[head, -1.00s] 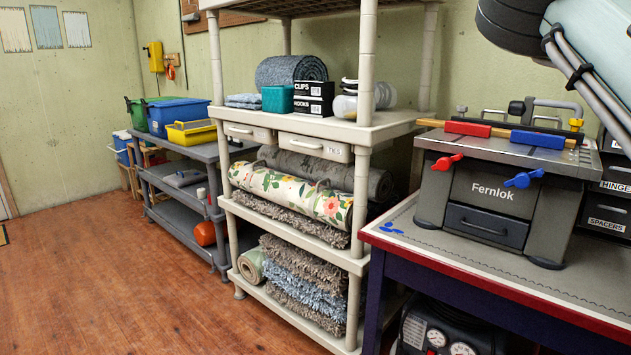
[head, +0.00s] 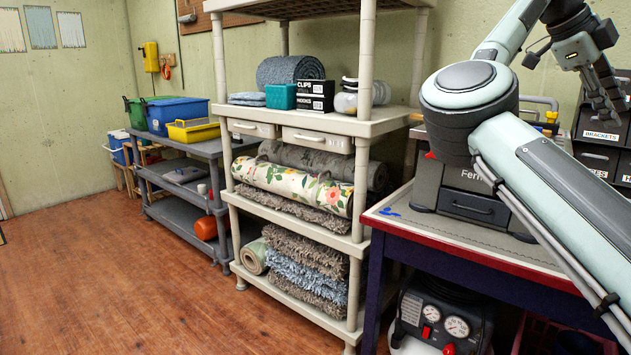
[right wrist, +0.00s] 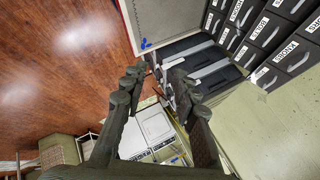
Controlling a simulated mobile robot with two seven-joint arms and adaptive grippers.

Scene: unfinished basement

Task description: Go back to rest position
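My right arm crosses the right side of the head view. Its gripper (head: 604,108) hangs at the upper right, in front of the wall and close to the black drawer units. In the right wrist view the two dark fingers of the gripper (right wrist: 154,80) stand apart with nothing between their tips. My left gripper is in neither view.
A grey Fernlok workbench (head: 470,190), partly hidden by my arm, stands on a table (head: 440,236). Black labelled drawers (head: 600,125) are behind my gripper. A beige shelf (head: 300,125) holds rolled rugs. A grey shelf (head: 185,147) holds bins. The wooden floor (head: 120,275) at left is clear.

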